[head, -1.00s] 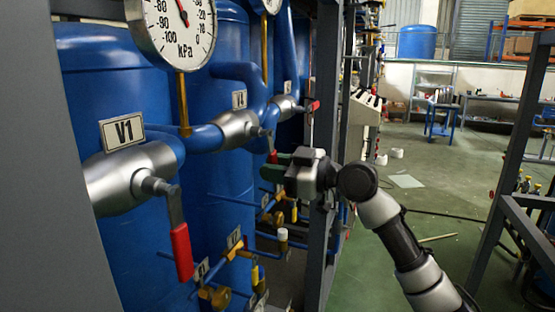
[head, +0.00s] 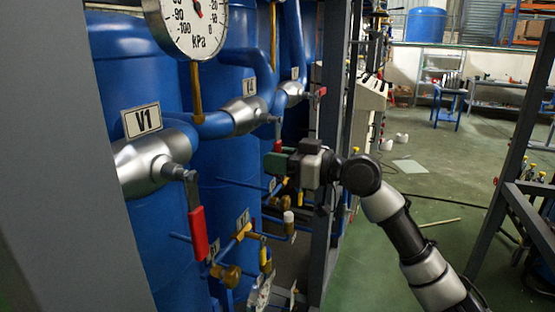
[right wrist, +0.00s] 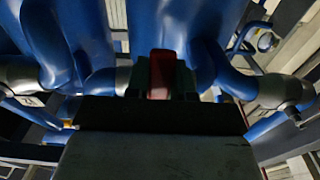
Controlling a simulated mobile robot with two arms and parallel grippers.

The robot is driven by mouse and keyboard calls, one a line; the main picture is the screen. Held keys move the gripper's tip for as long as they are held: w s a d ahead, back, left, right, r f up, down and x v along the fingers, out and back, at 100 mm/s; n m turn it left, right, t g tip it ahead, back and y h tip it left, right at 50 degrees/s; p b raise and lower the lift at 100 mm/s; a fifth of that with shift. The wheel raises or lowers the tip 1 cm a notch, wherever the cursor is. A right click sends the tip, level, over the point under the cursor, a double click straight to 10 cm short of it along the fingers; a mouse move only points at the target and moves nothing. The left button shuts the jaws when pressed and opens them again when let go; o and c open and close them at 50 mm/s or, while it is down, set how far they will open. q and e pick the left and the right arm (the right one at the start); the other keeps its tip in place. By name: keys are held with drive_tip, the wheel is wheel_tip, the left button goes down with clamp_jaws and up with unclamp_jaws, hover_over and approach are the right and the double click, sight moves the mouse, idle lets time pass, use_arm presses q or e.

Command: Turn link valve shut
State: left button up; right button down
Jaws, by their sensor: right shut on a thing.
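The silver valve body (head: 243,115) under the V4 label (head: 249,86) sits on a blue pipe in the middle of the head view. Its red lever handle (head: 278,146) hangs downward. My right gripper (head: 276,163) reaches in from the right and is shut on the lower part of this handle. In the right wrist view, the red handle (right wrist: 162,75) stands between the dark green fingers. The fingers hide part of the handle. My left gripper is not in view. I cannot tell from the labels which valve is the link valve.
The V1 valve (head: 150,165) with a hanging red handle (head: 198,233) is at the near left. Another red-handled valve (head: 294,93) is farther back. A pressure gauge (head: 190,22) stands above the pipe. A grey frame post (head: 328,130) is close beside my right gripper.

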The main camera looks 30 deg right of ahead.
drive_tip(key=c, duration=1)
unclamp_jaws()
drive_tip(key=shift+o, duration=0.2)
drive_tip(key=shift+s+d+f, duration=0.1)
drive_tip(key=shift+s+d, duration=0.1)
drive_tip(key=b+v, duration=0.4)
drive_tip(key=v, duration=0.6)
drive_tip(key=shift+s, duration=0.2)
drive_tip(key=shift+w, duration=0.1)
